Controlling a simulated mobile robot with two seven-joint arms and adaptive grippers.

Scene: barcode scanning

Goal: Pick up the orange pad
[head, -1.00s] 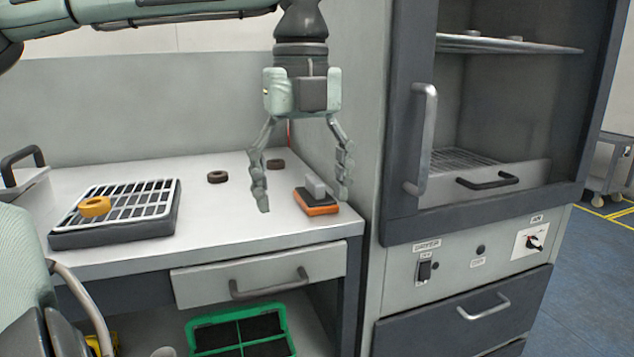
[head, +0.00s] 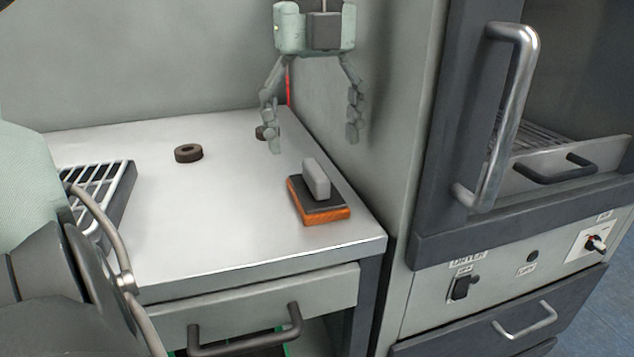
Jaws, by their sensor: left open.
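The orange pad (head: 327,216) lies on the worktop near its front right corner. It has a dark top layer and a grey block handle (head: 316,180) standing up from it. My left gripper (head: 313,146) is open and empty, fingers pointing down. In the picture it is above and behind the pad, with the pad clear of both fingers. My right gripper is not in view.
A dark ring (head: 188,153) lies on the worktop (head: 220,215); another ring (head: 262,132) is partly hidden behind a left finger. A grated tray (head: 115,195) is at left. The dryer cabinet (head: 420,150) with its door handle (head: 497,115) stands close on the right.

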